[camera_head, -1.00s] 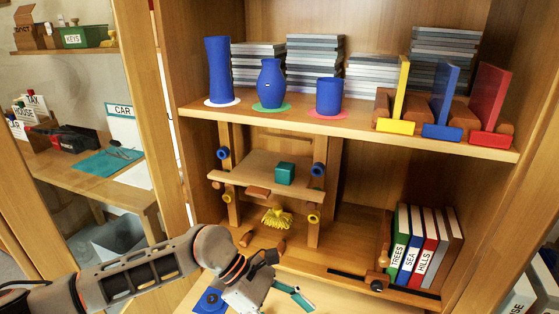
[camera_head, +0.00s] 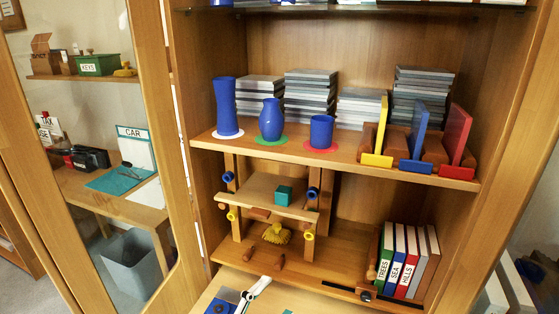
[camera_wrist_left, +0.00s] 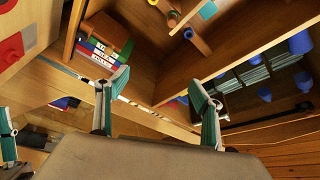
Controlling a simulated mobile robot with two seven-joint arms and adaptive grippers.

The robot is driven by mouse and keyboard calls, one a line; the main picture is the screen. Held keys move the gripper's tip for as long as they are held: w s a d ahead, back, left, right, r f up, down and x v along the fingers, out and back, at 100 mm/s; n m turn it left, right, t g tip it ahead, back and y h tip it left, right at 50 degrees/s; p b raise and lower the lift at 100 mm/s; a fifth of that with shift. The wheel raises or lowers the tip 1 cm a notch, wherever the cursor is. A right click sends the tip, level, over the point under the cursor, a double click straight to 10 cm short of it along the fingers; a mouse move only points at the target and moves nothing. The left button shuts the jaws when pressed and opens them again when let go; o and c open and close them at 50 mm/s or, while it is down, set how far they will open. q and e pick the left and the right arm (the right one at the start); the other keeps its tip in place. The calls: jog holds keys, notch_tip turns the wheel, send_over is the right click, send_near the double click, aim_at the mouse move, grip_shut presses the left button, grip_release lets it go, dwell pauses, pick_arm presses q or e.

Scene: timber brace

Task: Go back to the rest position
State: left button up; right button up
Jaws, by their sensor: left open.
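My left gripper (camera_head: 254,292) shows only in part at the bottom edge of the head view, in front of the cabinet's lower shelf. In the left wrist view its two teal-padded fingers (camera_wrist_left: 158,82) are spread apart with nothing between them. A finger-like teal and white part (camera_wrist_left: 8,145) at the left edge of that view looks like my right gripper; its jaws cannot be made out. A wooden frame (camera_head: 309,233) with blue and yellow knobs stands in the cabinet. Its slightly tilted board (camera_head: 250,190) bears a teal cube (camera_head: 284,196).
A yellow brush (camera_head: 276,234) lies under the board. Blue vases (camera_head: 225,106) and coloured bookends (camera_head: 456,134) stand on the shelf above. Labelled books (camera_head: 398,260) stand at lower right. A glass door frame (camera_head: 155,130) and a grey bin (camera_head: 134,262) are at left.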

pick_arm(q)
jog(key=s+a+f+n+g+y+p, duration=0.3)
jog(key=s+a+f+n+y, duration=0.7)
jog(key=s+a+f+n, duration=0.6)
notch_tip(320, 180, down, 4)
jog(key=s+a+g, duration=0.1)
jog(key=s+a, duration=0.1)
jog(key=shift+a+g, duration=0.35)
jog(key=shift+g, duration=0.05)
pick_arm(e)
jog(key=shift+s+d+f+g, duration=0.1)
jog(key=shift+s+d+g, duration=0.1)
jog(key=shift+s, duration=0.35)
jog(key=shift+s+d+f+g, duration=0.1)
jog(key=shift+s+d, duration=0.1)
jog(key=shift+s, duration=0.35)
